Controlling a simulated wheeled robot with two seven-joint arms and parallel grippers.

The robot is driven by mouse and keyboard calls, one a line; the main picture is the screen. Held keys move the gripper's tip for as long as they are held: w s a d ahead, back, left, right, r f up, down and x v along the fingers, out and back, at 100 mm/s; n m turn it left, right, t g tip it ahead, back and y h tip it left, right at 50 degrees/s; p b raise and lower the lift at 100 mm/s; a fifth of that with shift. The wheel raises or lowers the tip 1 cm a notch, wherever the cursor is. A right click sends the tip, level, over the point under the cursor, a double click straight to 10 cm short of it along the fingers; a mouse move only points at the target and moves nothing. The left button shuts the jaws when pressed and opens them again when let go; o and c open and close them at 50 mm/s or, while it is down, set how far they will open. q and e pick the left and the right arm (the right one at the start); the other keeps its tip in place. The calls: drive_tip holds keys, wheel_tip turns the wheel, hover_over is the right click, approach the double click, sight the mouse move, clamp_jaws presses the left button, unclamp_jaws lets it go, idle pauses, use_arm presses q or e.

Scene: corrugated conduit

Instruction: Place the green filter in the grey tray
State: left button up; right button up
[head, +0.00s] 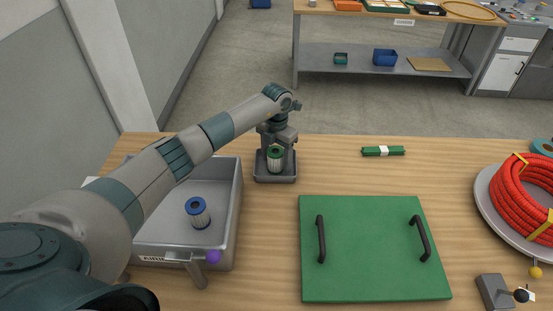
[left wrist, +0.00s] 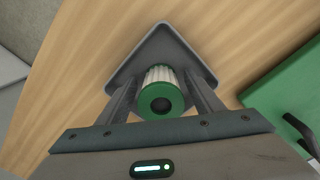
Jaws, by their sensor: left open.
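The green filter (head: 275,165), with a pale pleated body and green end, stands in the small dark grey tray (head: 275,181) near the table's back edge. In the left wrist view, the filter (left wrist: 161,101) shows its green end with a dark hole, and the tray (left wrist: 165,36) lies behind it. My left gripper (head: 275,149) is right over the filter, pointing down. Its jaws (left wrist: 160,82) are open, one finger on each side of the filter, with gaps visible. My right gripper is not in view.
A larger grey bin (head: 236,215) at left holds a blue filter (head: 197,212). A green panel (head: 370,250) with two black handles lies at centre front. A red conduit coil (head: 520,195) sits at right. Bare wood lies between.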

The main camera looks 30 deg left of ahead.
use_arm(q)
drive_tip(key=shift+r, duration=0.45)
wheel_tip(320, 180, up, 10)
drive_tip(key=b, duration=0.4)
drive_tip(key=shift+r, duration=0.65)
